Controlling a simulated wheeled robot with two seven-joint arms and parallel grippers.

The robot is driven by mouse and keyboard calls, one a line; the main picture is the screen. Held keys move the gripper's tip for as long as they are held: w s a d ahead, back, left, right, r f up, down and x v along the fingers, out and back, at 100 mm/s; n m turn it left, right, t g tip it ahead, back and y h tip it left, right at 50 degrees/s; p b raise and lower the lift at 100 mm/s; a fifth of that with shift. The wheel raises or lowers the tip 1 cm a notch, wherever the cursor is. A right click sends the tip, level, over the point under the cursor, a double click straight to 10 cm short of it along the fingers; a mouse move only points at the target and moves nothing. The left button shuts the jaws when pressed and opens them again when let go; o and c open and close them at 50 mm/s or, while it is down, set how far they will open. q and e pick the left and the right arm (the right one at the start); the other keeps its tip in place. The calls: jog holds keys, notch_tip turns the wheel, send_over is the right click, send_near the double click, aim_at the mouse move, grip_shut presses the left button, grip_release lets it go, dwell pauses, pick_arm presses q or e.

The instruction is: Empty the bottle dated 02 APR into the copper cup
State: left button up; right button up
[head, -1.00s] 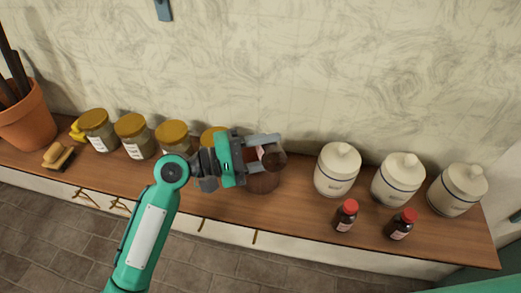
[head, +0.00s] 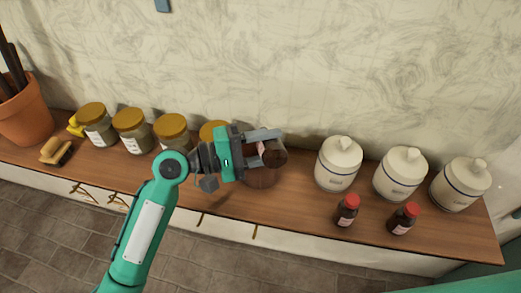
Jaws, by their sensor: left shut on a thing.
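My left gripper (head: 265,147) is shut on a dark brown bottle (head: 273,154), which is tilted with its end pointing right. A piece of its pale label shows between the fingers; any date on it cannot be read. The copper cup (head: 262,178) stands on the counter directly below the bottle, partly hidden by the gripper and bottle. Whether liquid is flowing cannot be seen. Two more brown bottles with red caps, one (head: 346,211) and another (head: 403,218), stand upright at the right front; their labels are too small to read. My right gripper is not in view.
The wooden counter (head: 290,205) runs along the wall. Several glass jars with yellow lids (head: 132,132) stand left of the gripper. Three white lidded canisters (head: 338,165) stand to the right. A brush (head: 56,151) and terracotta pot (head: 24,115) are at the far left.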

pick_arm(q)
jog(key=shift+s+f+m+b, duration=0.1)
jog(key=shift+f+m+b, duration=0.2)
jog(key=shift+m, duration=0.2)
jog(key=shift+s+f+m+b, duration=0.1)
jog(key=shift+f+m+b, duration=0.15)
jog(key=shift+m+b, duration=0.6)
jog(key=shift+s+f+m+b, duration=0.1)
jog(key=shift+f+m+b, duration=0.2)
jog(key=shift+b, duration=0.65)
jog(key=shift+f+m+b, duration=0.7)
jog(key=shift+m+b, duration=0.65)
jog(key=shift+b, duration=0.6)
jog(key=shift+d+f+m+b, duration=0.1)
jog(key=shift+f+m+b, duration=0.05)
jog(key=shift+m+b, duration=1)
jog(key=shift+f+m+b, duration=0.1)
jog(key=shift+m+b, duration=0.95)
jog(key=shift+b, duration=0.15)
jog(key=shift+m+b, duration=1.1)
jog(key=shift+b, duration=0.05)
